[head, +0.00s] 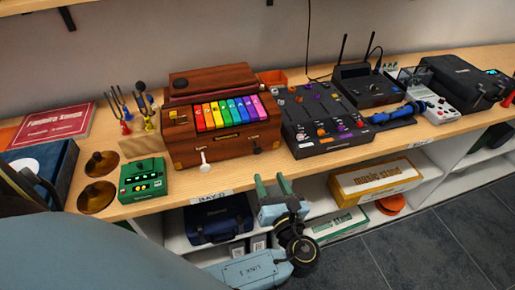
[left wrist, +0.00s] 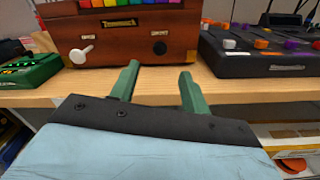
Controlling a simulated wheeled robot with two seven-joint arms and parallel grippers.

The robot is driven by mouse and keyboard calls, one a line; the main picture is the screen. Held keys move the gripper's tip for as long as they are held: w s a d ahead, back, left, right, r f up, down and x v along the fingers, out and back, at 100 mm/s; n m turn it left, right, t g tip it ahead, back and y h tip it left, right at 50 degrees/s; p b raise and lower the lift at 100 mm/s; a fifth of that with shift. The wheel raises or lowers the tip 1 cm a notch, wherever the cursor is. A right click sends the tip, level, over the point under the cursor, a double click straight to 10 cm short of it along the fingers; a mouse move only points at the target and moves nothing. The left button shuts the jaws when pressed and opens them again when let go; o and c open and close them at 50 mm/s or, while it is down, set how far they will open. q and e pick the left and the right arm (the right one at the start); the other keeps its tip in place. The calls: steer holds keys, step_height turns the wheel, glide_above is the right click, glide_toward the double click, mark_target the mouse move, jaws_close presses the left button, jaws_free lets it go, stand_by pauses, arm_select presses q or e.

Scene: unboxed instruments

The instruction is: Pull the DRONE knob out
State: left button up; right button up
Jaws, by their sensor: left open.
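A wooden instrument box (head: 190,150) with rainbow keys stands on the shelf. Its front carries a white knob (head: 203,157) at left and a black knob (head: 257,149) at right. In the left wrist view the white knob (left wrist: 82,54) sticks out on a stem, and the black knob (left wrist: 159,47) looks close to the panel. Each has a small label above it, too small to read, so I cannot tell which says DRONE. My left gripper (head: 271,181) is open and empty, in front of and below the black knob; its green fingers (left wrist: 160,74) point toward the box. My right gripper is not in view.
A green pedal (head: 143,180) and brass cones stand left of the box. A black mixer (head: 325,135) stands close on its right. The wooden shelf edge (left wrist: 235,88) runs below the knobs, with a lower shelf holding cases and a yellow box (head: 375,180).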

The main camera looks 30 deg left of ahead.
mark_target(258, 152)
arm_select(q)
steer(key=x, duration=1.1)
steer(key=shift+w+a+f, duration=0.1)
steer(key=shift+w+a, duration=0.15)
jaws_close()
